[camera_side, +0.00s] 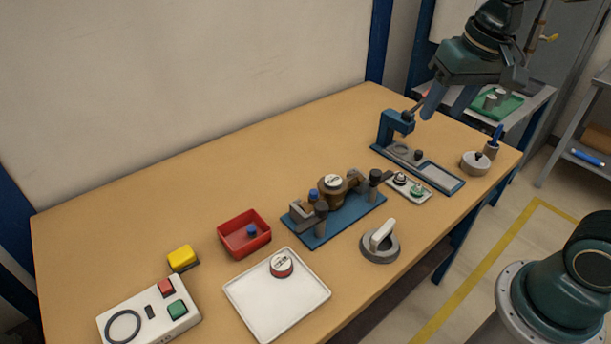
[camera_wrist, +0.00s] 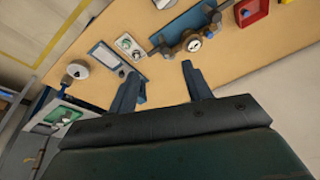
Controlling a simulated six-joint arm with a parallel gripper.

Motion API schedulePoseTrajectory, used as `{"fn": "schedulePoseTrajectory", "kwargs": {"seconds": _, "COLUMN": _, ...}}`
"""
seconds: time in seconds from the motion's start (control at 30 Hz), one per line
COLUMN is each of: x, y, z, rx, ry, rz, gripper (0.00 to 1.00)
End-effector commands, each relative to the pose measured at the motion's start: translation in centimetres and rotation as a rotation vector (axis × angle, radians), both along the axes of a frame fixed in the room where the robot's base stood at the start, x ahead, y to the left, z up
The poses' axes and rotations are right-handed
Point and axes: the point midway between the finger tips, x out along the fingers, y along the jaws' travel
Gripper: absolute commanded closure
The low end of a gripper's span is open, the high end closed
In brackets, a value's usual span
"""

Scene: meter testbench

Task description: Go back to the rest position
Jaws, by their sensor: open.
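My gripper (camera_side: 447,103) is open and empty, raised above the far right part of the wooden bench (camera_side: 200,180). Its two blue-grey fingers point down near the blue stand (camera_side: 386,132), and one finger overlaps that stand's top in the side view. I cannot tell the exact gap there. In the wrist view the fingers of my gripper (camera_wrist: 159,70) are spread apart with only bench top between them. The blue fixture (camera_side: 322,233) with a round brass meter (camera_side: 334,183) stands mid-bench, apart from my gripper.
A small plate with buttons (camera_side: 408,188), a grey disc with a white handle (camera_side: 380,243) and a round metal weight (camera_side: 474,163) stand nearby. A red bin (camera_side: 244,233), white tray (camera_side: 265,315), yellow block (camera_side: 182,257) and button box (camera_side: 148,312) are at left.

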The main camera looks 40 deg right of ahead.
Motion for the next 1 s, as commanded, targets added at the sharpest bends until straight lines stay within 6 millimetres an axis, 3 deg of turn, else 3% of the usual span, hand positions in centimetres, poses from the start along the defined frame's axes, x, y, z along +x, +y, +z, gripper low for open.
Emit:
{"fn": "schedulePoseTrajectory", "kwargs": {"seconds": 0.23, "x": -4.7, "y": 0.6, "z": 0.8, "rx": -0.042, "ry": -0.092, "rz": 0.139, "gripper": 0.51}}
{"fn": "schedulePoseTrajectory", "kwargs": {"seconds": 0.53, "x": -9.4, "y": 1.0, "z": 0.3, "rx": -0.100, "ry": -0.187, "rz": 0.288, "gripper": 0.51}}
{"fn": "schedulePoseTrajectory", "kwargs": {"seconds": 0.73, "x": -10.9, "y": 1.1, "z": -0.1, "rx": -0.123, "ry": -0.219, "rz": 0.339, "gripper": 0.51}}
{"fn": "schedulePoseTrajectory", "kwargs": {"seconds": 1.0, "x": -11.1, "y": 1.2, "z": -0.2, "rx": -0.128, "ry": -0.223, "rz": 0.349, "gripper": 0.51}}
